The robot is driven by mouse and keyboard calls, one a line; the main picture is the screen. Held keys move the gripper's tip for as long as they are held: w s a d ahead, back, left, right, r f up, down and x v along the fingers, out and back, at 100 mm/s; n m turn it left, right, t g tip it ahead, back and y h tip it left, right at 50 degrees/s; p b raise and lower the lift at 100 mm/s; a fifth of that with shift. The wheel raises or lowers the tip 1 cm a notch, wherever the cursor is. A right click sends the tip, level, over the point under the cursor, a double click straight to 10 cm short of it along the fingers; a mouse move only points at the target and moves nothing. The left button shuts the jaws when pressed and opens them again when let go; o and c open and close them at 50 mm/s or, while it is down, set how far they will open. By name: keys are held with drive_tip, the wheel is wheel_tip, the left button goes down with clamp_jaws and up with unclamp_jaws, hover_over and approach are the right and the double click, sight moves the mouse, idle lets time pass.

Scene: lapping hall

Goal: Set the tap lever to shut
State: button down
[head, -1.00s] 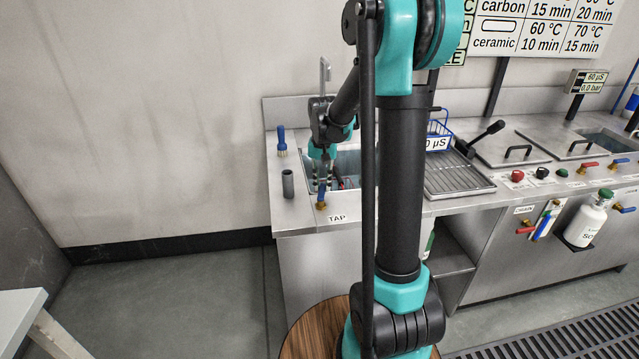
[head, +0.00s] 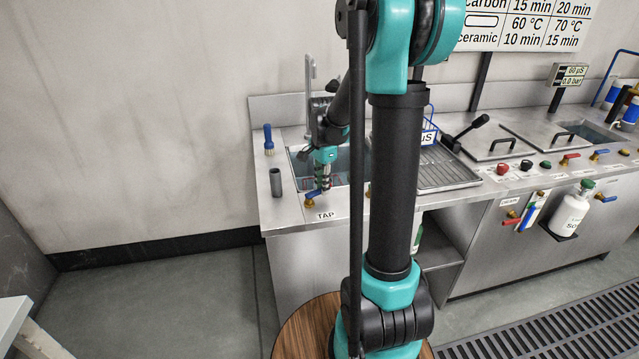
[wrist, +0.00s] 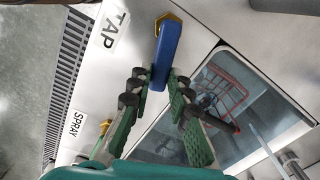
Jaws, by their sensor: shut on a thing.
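The tap lever (wrist: 167,50) is a blue handle on a brass valve body (wrist: 168,20), beside the white TAP label (wrist: 115,30) in the wrist view. In the head view the small blue lever (head: 314,194) sits at the sink's front edge, above the TAP label (head: 325,215), and slants up to the right from its brass base. My gripper (wrist: 158,82) has its green-padded fingers on both sides of the lever's free end and is shut on it. In the head view my gripper (head: 322,184) is small and partly covers the lever's end.
The sink basin (head: 297,158) lies behind the lever, with a red-framed rack (wrist: 225,85) in it. A SPRAY valve (wrist: 104,127) is farther along the counter front.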

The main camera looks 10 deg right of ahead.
drive_tip(key=shift+s+d+m, duration=0.1)
drive_tip(key=shift+s+m, duration=0.3)
drive_tip(key=shift+m, duration=0.55)
drive_tip(key=shift+s+d+m, duration=0.1)
drive_tip(key=shift+s+m, duration=0.3)
drive_tip(key=shift+m, duration=0.55)
drive_tip(key=c, duration=1.4)
unclamp_jaws()
drive_tip(key=shift+r, duration=0.1)
wheel_tip(320, 180, up, 12)
drive_tip(key=s+f+n+t, duration=0.4)
drive_tip(key=s+f+n, duration=1.1)
drive_tip(key=s+n, duration=0.3)
drive_tip(key=shift+s+a+f, duration=0.3)
drive_tip(key=shift+a, duration=0.05)
